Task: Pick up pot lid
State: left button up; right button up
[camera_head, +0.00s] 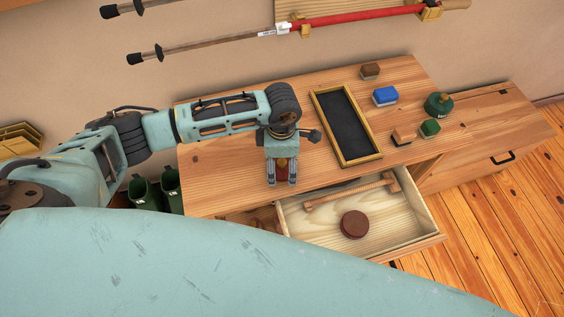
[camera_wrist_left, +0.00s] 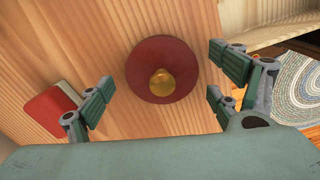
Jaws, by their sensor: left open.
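The pot lid (camera_wrist_left: 162,70) is a dark red disc with a round gold knob. In the left wrist view it lies on the wooden desk top, in front of my left gripper (camera_wrist_left: 160,108). The fingers are apart with the lid showing between and beyond them, and nothing is held. In the head view my left gripper (camera_head: 282,178) points down over the desk's front left part, and mostly hides the lid; a bit of red shows between the fingers. My right gripper is not in view.
An open drawer (camera_head: 400,238) below the desk top (camera_head: 225,150) holds a brown disc (camera_head: 354,224) and a wooden bar (camera_head: 348,194). A red box-like thing (camera_wrist_left: 48,112) lies left of the lid.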

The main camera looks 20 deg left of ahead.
pick_arm(q)
jog(key=shift+c, duration=0.3)
jog(key=c, duration=0.9)
jog(key=shift+c, duration=0.3)
jog(key=shift+r, duration=0.15)
